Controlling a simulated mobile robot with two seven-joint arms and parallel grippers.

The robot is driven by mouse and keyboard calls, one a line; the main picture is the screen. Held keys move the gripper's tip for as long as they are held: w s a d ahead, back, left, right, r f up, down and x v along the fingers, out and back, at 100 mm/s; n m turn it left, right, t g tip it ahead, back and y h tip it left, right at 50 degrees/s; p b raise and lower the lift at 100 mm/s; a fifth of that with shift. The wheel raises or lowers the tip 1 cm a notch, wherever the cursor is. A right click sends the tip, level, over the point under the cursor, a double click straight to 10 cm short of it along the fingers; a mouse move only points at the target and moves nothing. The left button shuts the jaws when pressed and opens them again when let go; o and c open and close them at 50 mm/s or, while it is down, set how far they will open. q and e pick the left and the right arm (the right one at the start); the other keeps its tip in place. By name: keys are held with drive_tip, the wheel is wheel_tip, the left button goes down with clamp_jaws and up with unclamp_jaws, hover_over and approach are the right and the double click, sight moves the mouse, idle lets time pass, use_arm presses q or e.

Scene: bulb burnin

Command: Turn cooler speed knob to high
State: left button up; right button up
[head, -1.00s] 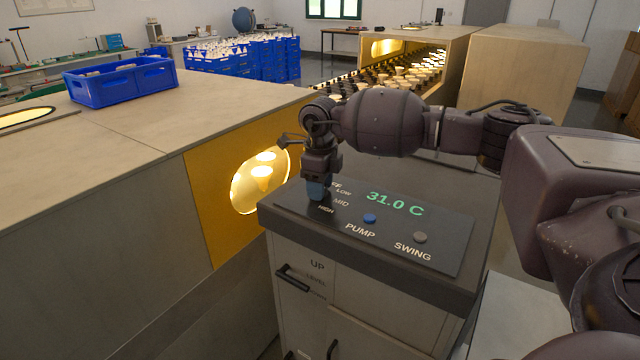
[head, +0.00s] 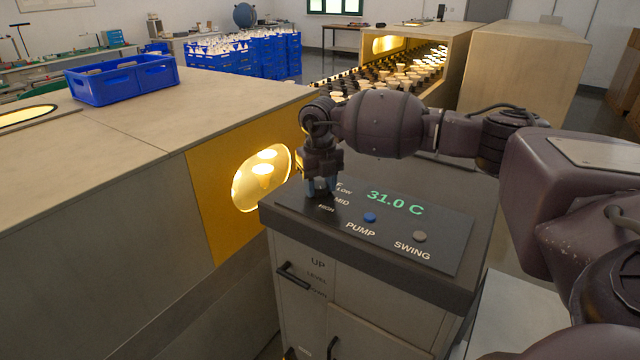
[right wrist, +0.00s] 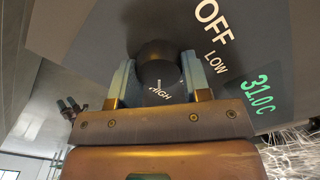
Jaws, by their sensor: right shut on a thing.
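The cooler's black control panel (head: 440,236) lies on top of the cabinet. It has OFF, LOW, MID and HIGH labels at its left end and a green 31.0 C readout (head: 395,203). My right gripper (head: 321,187) points down over that end, and its fingers cover the knob in the head view. In the right wrist view the dark round speed knob (right wrist: 157,62) sits between the blue fingers of my right gripper (right wrist: 160,78), which are shut on it. MID is hidden there. My left gripper is out of view.
A blue PUMP button (head: 370,218) and a grey SWING button (head: 420,237) sit on the panel. A wooden housing with a glowing yellow opening (head: 262,180) stands left of the cabinet. A blue crate (head: 122,82) rests on it. A conveyor with bulbs lies behind.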

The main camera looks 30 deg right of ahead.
sight(320, 185)
drive_tip(key=shift+r, duration=0.1)
idle(0.3)
drive_tip(key=o, duration=0.8)
drive_tip(key=shift+o, duration=0.6)
wheel_tip(320, 185, up, 10)
drive_tip(key=shift+f+b, duration=0.25)
drive_tip(key=shift+b, duration=0.15)
drive_tip(key=shift+r, duration=0.6)
